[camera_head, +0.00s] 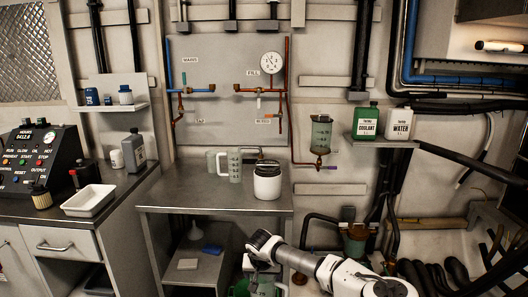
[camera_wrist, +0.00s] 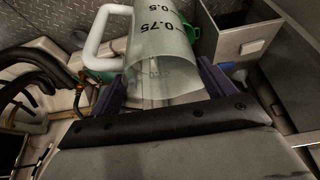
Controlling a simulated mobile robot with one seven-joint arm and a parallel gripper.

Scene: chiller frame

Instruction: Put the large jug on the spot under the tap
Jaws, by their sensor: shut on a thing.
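The large jug is a clear, pale measuring jug (camera_wrist: 150,45) with a white handle and dark marks such as 0.5 and 0.75. In the wrist view my gripper (camera_wrist: 163,88) has its purple fingers on either side of the jug, shut on it. In the head view my gripper (camera_head: 262,264) is low in front of the metal table, and only a little of the jug shows below it. A copper tap with a purple handle (camera_head: 328,167) hangs under a clear vessel (camera_head: 321,135) right of the table. I cannot make out a marked spot under it.
The metal table (camera_head: 185,195) carries a smaller measuring jug (camera_head: 235,167) and a white canister with a dark lid (camera_head: 267,183). Its front left is clear. A shelf (camera_head: 385,141) holds coolant and water bottles.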

